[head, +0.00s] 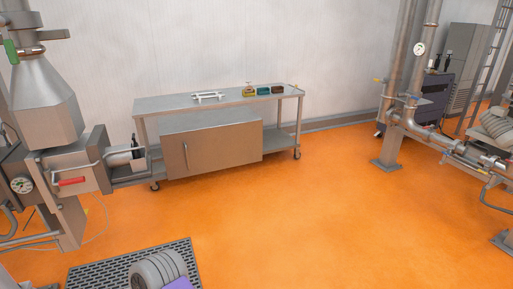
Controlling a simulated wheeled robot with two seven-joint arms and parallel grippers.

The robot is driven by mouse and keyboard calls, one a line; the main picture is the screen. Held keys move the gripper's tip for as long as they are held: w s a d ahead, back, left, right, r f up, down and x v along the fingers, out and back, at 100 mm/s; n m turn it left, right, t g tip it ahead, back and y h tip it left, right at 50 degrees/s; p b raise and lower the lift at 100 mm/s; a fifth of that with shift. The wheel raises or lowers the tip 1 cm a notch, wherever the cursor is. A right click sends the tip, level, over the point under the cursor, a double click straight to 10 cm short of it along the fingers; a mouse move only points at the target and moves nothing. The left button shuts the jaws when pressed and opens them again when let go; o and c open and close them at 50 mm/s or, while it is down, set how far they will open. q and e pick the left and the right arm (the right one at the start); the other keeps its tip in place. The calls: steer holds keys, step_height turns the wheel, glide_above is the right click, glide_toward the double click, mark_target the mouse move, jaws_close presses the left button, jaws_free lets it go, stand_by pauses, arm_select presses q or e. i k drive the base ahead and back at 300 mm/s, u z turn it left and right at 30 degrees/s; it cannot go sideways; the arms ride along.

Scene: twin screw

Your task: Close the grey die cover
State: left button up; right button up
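A grey machine with a conical hopper (45,95) stands at the left edge. At its front end is a grey box-shaped block (88,165) with a bar handle and a red grip (71,181). This block may be the die cover, but I cannot tell for certain, nor whether it is open or closed. A smaller grey part (128,165) projects from its right side toward the table. Neither of my grippers is in view.
A steel wheeled table (160,103) with a cabinet (212,147) stands by the back wall. A dark floor grate (95,270) carries grey ribbed rounded objects (155,272). Pipes (392,125) stand at right. The orange floor (310,210) between is clear.

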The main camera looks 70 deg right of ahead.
mark_target(192, 143)
steer(key=z, duration=2.6)
steer(key=i, duration=0.65)
steer(key=z, duration=1.05)
steer(key=i, duration=1.45)
steer(key=u, duration=0.95)
steer(key=i, duration=0.9)
steer(key=u, duration=0.75)
